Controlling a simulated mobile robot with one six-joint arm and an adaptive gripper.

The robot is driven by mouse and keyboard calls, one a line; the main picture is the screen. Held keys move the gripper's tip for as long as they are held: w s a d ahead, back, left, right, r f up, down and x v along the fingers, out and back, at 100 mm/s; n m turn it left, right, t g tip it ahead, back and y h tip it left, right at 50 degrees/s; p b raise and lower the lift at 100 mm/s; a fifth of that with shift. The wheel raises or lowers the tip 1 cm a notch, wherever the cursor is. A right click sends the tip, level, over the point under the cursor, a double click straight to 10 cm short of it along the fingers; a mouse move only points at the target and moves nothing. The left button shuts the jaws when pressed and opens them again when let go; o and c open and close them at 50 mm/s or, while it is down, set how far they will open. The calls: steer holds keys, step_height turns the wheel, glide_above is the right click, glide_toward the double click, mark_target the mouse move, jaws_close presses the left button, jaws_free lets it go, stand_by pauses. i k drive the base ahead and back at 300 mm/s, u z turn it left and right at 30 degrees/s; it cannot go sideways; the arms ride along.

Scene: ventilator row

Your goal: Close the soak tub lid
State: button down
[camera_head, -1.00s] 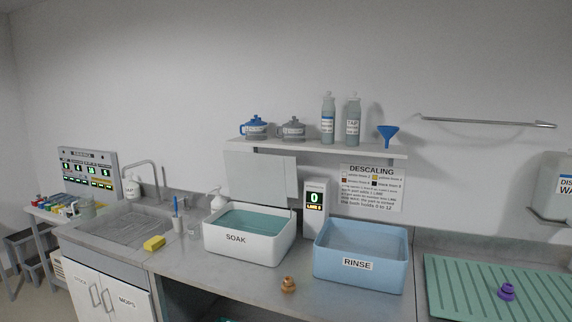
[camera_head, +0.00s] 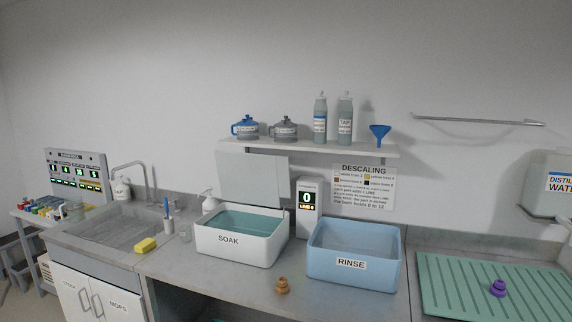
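The white soak tub (camera_head: 228,249), labelled SOAK, stands on the grey counter with teal liquid (camera_head: 238,223) inside. Its flat grey-white lid (camera_head: 252,178) stands upright along the tub's back edge, open, in front of the wall. My gripper is not in view.
A blue RINSE tub (camera_head: 352,265) and a counter display (camera_head: 306,208) showing 0 stand to the right of the soak tub. A spray bottle (camera_head: 209,202) stands by its left back corner. A shelf (camera_head: 308,147) overhangs behind. A brown part (camera_head: 282,286) lies in front.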

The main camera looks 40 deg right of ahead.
mark_target(248, 178)
steer(key=z, duration=1.35)
